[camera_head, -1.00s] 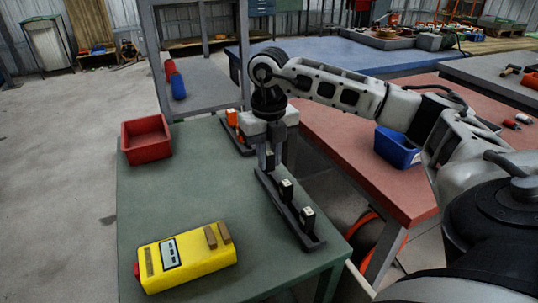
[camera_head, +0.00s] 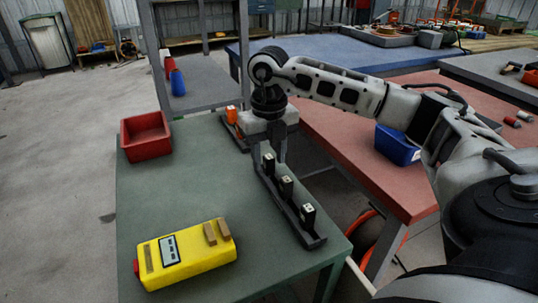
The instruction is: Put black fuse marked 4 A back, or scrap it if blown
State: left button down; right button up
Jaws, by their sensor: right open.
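A dark rack (camera_head: 318,241) stands on the green table. Three black fuses with white labels stand upright in it: a near one (camera_head: 307,214), a middle one (camera_head: 287,187) and a far one (camera_head: 269,164). The labels are too small to read, so I cannot tell which is 4 A. My right gripper (camera_head: 269,153) is open, pointing down at the rack's far end, around or just above the far fuse. A yellow tester (camera_head: 190,256) with a pale display and two brown blocks lies at the front left. A red bin (camera_head: 146,153) sits at the table's back left. My left gripper is out of view.
An orange piece (camera_head: 231,115) stands in another dark holder behind my right gripper. A blue bin (camera_head: 396,146) is on the red table (camera_head: 345,160) to the right. The middle of the green table (camera_head: 195,180) is clear.

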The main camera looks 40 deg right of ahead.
aim_at(269, 156)
pick_arm(q)
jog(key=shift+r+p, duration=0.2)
jog(key=shift+p, duration=0.7)
pick_arm(e)
notch_tip(269, 156, up, 13)
jog(key=shift+f, duration=0.15)
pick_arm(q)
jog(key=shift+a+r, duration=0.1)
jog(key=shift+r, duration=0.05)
